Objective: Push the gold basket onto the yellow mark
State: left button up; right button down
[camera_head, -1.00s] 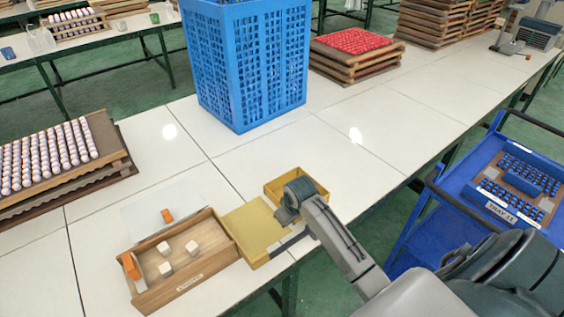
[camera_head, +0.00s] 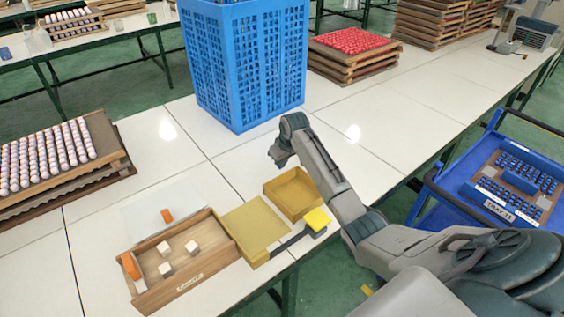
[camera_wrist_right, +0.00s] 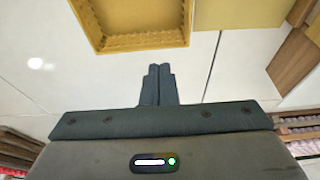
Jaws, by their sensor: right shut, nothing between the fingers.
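The gold basket (camera_head: 318,197), a shallow open box, sits on the white table right of centre in the head view. It also shows at the top of the wrist view (camera_wrist_right: 182,42). A flat gold-yellow square (camera_head: 255,224) lies beside it on the left, between basket and wooden tray; I cannot tell if this is the yellow mark. A bright yellow pad (camera_head: 317,219) on a dark handle is just in front of the basket. My right gripper (camera_head: 279,163) is shut and empty, behind the basket and apart from it; its fingertips (camera_wrist_right: 158,68) point toward the basket. My left gripper is not in view.
A wooden tray (camera_head: 197,281) with white cubes and an orange block stands at front left. A tall blue crate (camera_head: 245,70) stands behind my gripper. The table's front edge is close to the yellow pad.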

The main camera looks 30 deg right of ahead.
jog(key=b, duration=0.4)
send_over(282, 196)
jog(key=shift+f, duration=5.35)
